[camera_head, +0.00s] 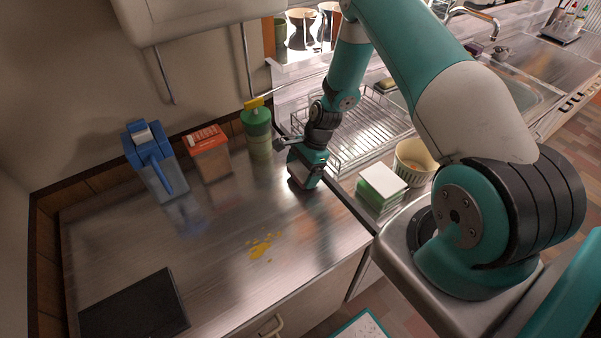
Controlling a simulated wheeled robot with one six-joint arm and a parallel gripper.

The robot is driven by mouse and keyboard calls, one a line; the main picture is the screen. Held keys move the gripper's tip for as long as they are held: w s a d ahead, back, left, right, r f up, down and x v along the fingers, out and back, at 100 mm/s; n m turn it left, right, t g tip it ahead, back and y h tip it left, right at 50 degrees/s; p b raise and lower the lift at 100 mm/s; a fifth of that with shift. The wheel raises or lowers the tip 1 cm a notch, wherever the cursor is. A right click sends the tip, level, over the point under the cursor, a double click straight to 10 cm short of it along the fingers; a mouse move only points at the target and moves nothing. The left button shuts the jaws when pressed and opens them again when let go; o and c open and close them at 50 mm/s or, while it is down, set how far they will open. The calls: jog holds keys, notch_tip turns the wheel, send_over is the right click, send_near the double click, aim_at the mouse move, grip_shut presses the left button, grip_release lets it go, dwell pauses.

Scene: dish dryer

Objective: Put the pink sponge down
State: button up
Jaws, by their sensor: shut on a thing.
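My gripper (306,170) is low over the steel counter, at its right end beside the dish rack. It points down and is shut. Its fingertips and the pink sponge in its grasp are hidden behind the teal gripper body, so I cannot tell whether the sponge touches the counter. The steel counter (215,255) has a yellow-orange spill (262,246) to the left of and nearer than my gripper.
A green bottle (257,130), an orange-lidded container (209,153) and a blue dispenser (152,160) stand along the wall. The wire rack (350,143), a green-and-white block (381,187) and a bowl (414,161) are right. A dark board (135,308) lies front left; mid-counter is free.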

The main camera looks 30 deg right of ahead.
jog(key=shift+f, duration=0.75)
jog(key=shift+f+b, duration=0.3)
jog(key=shift+f, duration=0.05)
jog(key=o, duration=0.6)
jog(key=shift+s, duration=0.1)
